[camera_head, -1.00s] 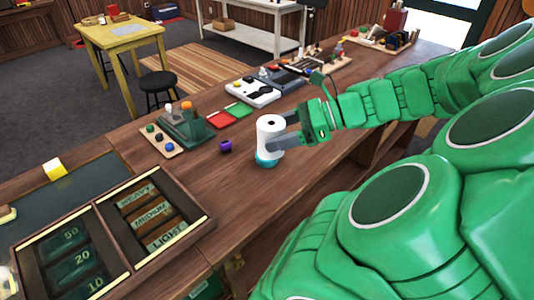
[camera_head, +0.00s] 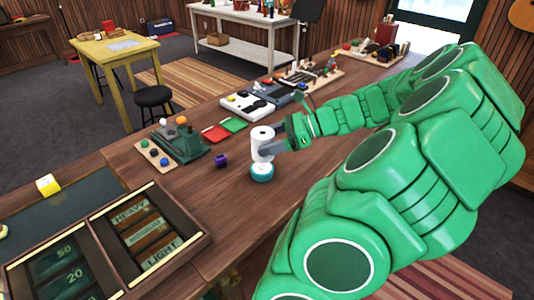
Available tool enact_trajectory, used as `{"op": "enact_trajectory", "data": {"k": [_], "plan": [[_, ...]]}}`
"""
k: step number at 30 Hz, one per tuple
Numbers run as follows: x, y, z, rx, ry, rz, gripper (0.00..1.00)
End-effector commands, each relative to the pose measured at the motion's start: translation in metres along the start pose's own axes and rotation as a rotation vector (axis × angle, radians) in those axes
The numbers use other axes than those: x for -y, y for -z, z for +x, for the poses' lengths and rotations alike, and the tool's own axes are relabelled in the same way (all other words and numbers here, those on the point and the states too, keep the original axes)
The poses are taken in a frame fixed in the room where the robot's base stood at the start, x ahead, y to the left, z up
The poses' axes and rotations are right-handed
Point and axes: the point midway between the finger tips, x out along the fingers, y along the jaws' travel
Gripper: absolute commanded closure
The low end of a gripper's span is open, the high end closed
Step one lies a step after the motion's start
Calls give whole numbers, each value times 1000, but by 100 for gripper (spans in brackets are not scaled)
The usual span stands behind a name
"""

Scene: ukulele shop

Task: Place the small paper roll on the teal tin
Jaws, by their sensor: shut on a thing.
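The small white paper roll (camera_head: 262,139) is upright, with a dark hole in its top. My gripper (camera_head: 268,147) is shut on it from the right; its near finger covers part of the roll's lower right side. The teal tin (camera_head: 262,176) stands on the wooden counter directly below the roll in the picture. Its pale top shows under the roll's lower edge. I cannot tell whether the roll touches the tin or hangs just above it.
A small purple cube (camera_head: 221,160) lies left of the tin. A green device (camera_head: 180,142) on a board, red (camera_head: 215,133) and green pads (camera_head: 234,124) sit behind. A compartment tray (camera_head: 190,243) is at front left. The counter (camera_head: 232,200) in front of the tin is bare.

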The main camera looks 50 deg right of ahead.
Motion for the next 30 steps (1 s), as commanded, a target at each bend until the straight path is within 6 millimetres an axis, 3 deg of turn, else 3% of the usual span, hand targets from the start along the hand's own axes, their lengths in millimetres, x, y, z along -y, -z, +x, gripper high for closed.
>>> {"op": "enact_trajectory", "data": {"k": [9, 17, 25, 30], "plan": [[23, 25, 14, 2, -3, 1, 70], [29, 32, 18, 2, -4, 1, 70], [32, 60, 29, 0, -2, 2, 70], [32, 63, 30, -1, -1, 0, 70]]}}
